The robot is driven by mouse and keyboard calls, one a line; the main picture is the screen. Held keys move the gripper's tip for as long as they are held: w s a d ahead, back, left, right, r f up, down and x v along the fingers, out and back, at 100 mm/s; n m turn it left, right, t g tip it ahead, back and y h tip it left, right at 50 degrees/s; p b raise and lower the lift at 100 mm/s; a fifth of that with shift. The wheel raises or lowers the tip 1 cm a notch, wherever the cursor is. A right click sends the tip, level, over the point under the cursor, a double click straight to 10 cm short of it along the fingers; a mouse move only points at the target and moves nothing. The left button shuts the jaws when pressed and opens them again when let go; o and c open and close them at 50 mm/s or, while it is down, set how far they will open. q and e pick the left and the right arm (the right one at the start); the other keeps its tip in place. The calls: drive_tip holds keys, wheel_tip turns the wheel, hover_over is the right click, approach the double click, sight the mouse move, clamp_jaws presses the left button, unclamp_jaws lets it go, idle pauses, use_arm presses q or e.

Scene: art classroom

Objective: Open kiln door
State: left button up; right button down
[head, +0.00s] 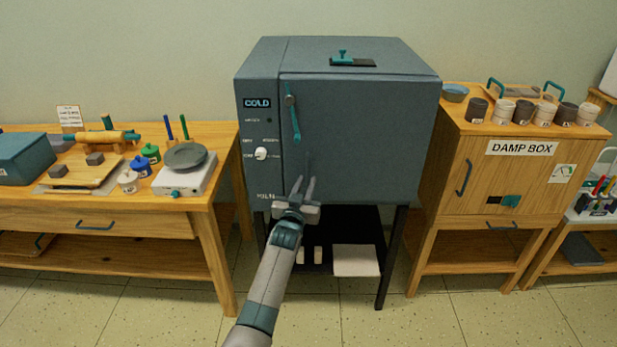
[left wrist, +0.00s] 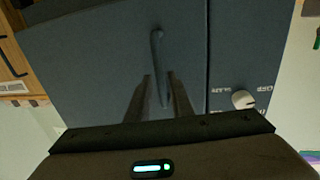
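The kiln (head: 355,140) is a grey-blue box on black legs in the middle of the head view, its front door shut. A teal lever handle (head: 294,118) hangs near the door's left edge. My left gripper (head: 303,182) is open and empty in front of the door, below the handle in the picture. In the left wrist view, which looks upside down, the handle (left wrist: 158,65) lines up between my two open fingers (left wrist: 159,82). It reaches in the picture down to their level, but I cannot see contact. My right gripper is not in view.
The kiln's control panel has a COLD display (head: 257,103) and a white knob (head: 261,153). A wooden workbench (head: 100,215) with pottery tools stands close on the left. A wooden damp box (head: 510,178) stands on the right. Tiled floor (head: 440,318) shows in front.

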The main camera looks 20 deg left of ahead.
sight(308, 178)
use_arm(q)
drive_tip(key=shift+w+a, duration=0.15)
drive_tip(key=shift+w, duration=1.8)
clamp_jaws()
